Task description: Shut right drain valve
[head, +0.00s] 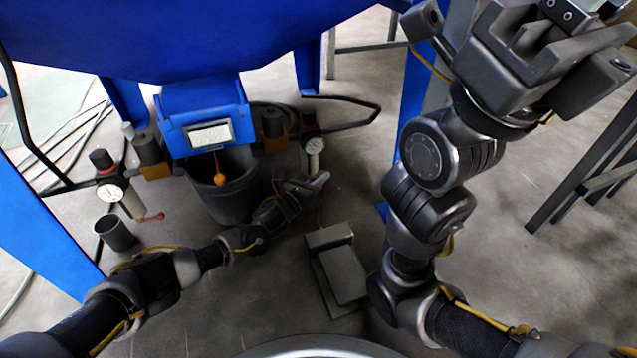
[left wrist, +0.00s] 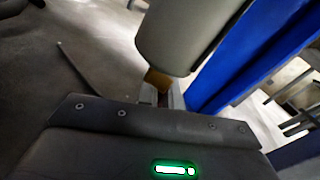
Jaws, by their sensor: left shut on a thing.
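The right filter-regulator (head: 313,145) has a dark knob, a round gauge and a pale bowl at the right of the blue machine. My left gripper (head: 319,181) reaches in from the left, with its fingertips just below that bowl. In the left wrist view the bowl (left wrist: 185,35) hangs above the jaws, and the brass-coloured right drain valve (left wrist: 157,79) shows beneath it. The left gripper's fingers (left wrist: 161,97) are shut at the valve; its handle is hidden between them. My right gripper (head: 515,50) is raised at the upper right, fingers apart and empty.
A dark bucket (head: 225,190) stands under the blue machine (head: 205,110). A grey foot pedal (head: 338,268) lies on the floor. Blue legs stand close by.

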